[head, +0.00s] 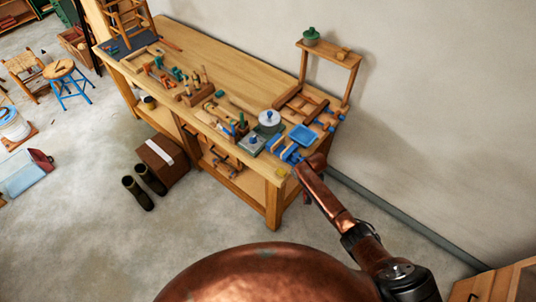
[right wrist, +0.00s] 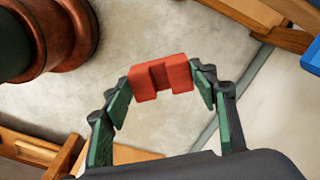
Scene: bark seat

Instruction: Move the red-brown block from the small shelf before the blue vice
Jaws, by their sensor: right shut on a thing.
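In the right wrist view the red-brown block (right wrist: 160,76) has a notch in one side. My right gripper (right wrist: 163,82) is shut on it, with its green-padded fingers at the block's two ends. Grey floor shows behind the block. In the head view my right arm reaches to the bench's front right corner, where the gripper and block are hard to make out. The blue vice (head: 286,153) is at that end of the bench. The small shelf (head: 330,54) stands at the back right of the bench. My left gripper is not in view.
The workbench (head: 215,48) holds several tools, a grey round pot (head: 269,120) and a blue tray (head: 302,135) close to the vice. A green pot (head: 311,37) and a small yellowish block (head: 343,52) are on the shelf. Boots (head: 144,188) stand on the floor.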

